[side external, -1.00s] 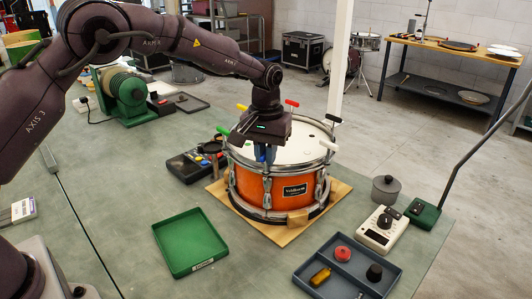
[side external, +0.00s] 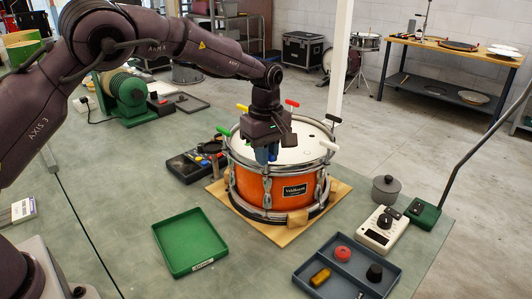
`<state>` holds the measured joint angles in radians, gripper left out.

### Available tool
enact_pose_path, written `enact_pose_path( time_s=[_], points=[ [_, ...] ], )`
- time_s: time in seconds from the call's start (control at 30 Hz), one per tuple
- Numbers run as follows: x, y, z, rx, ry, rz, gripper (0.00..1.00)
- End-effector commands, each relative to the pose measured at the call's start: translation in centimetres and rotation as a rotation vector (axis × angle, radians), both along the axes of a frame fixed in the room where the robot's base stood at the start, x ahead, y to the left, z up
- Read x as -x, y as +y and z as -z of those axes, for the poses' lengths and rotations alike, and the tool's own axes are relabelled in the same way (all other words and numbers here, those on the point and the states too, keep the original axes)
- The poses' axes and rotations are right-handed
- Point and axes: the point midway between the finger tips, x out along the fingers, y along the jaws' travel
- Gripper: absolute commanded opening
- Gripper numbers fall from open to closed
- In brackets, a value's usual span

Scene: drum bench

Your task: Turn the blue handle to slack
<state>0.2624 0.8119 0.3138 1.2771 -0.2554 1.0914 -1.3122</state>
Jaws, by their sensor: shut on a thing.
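The orange snare drum (side external: 258,186) stands on a wooden board on the bench. Several coloured key handles stick up around its rim: green (side external: 223,131), yellow (side external: 242,107), red (side external: 292,103), black (side external: 333,118) and white (side external: 329,145). My gripper (side external: 266,153) points down over the near rim of the drum. It is shut on the blue handle, which is mostly hidden between the fingers; blue shows there, but I cannot tell handle from fingers.
An empty green tray (side external: 190,243) lies in front left. A grey tray (side external: 347,268) with a red knob, yellow piece and black knob lies front right. A white dial box (side external: 383,230) and grey pot (side external: 385,189) stand right. A black control box (side external: 190,165) sits left of the drum.

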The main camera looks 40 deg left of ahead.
Motion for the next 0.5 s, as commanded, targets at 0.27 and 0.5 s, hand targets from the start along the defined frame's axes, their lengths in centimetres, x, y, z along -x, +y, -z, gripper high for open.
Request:
enact_pose_path(
  time_s=[0.27,0.5],
  points=[
    [-0.01,-0.07,-0.24,0.0,-0.001,-0.262,0.0],
    [-0.01,-0.04,-0.27,0.0,-0.001,-0.49,0.0]
  ],
)
